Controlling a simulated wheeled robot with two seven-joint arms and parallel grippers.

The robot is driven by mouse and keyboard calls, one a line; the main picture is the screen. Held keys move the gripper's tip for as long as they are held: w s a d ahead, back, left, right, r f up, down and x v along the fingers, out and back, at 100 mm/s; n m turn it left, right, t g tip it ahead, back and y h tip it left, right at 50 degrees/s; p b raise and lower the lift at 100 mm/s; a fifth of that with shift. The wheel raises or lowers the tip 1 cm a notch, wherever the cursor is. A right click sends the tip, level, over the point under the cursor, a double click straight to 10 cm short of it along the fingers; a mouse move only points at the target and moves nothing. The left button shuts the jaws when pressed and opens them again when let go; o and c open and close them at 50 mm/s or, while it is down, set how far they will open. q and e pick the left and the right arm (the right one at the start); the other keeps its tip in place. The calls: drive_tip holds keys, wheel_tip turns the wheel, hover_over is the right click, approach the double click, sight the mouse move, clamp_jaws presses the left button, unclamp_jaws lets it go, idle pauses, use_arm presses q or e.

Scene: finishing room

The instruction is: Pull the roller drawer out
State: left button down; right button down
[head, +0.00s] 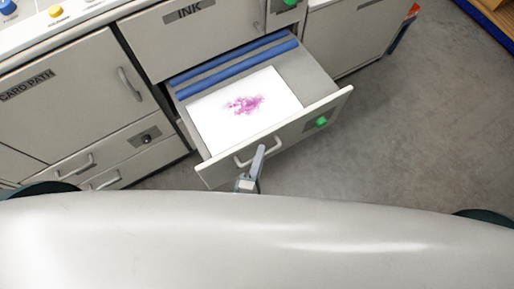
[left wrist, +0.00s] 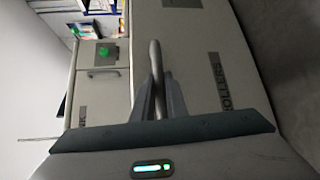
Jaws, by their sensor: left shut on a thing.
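The roller drawer (head: 218,173) stands open below the INK panel in the head view. Inside it lie two blue rollers (head: 238,65) at the back and a white sheet (head: 205,113) with a magenta smear. Its front carries a bar handle (head: 243,161) and a green knob (head: 321,122). My left gripper (head: 257,160) is at the handle. In the left wrist view its fingers (left wrist: 158,95) are shut on the handle bar (left wrist: 156,65), beside the ROLLERS label (left wrist: 220,83). My right gripper is not in view.
A CARD PATH door (head: 70,90) and smaller closed drawers (head: 95,170) are left of the open drawer. An INK panel (head: 190,35) is above it. Bare grey floor (head: 400,140) lies to the right. My own white body fills the bottom.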

use_arm(q)
drive_tip(key=c, duration=2)
unclamp_jaws()
drive_tip(key=shift+c, duration=0.2)
drive_tip(key=shift+s, duration=0.15)
drive_tip(key=p+v, duration=0.1)
drive_tip(key=v, duration=0.6)
drive_tip(key=shift+s, duration=0.15)
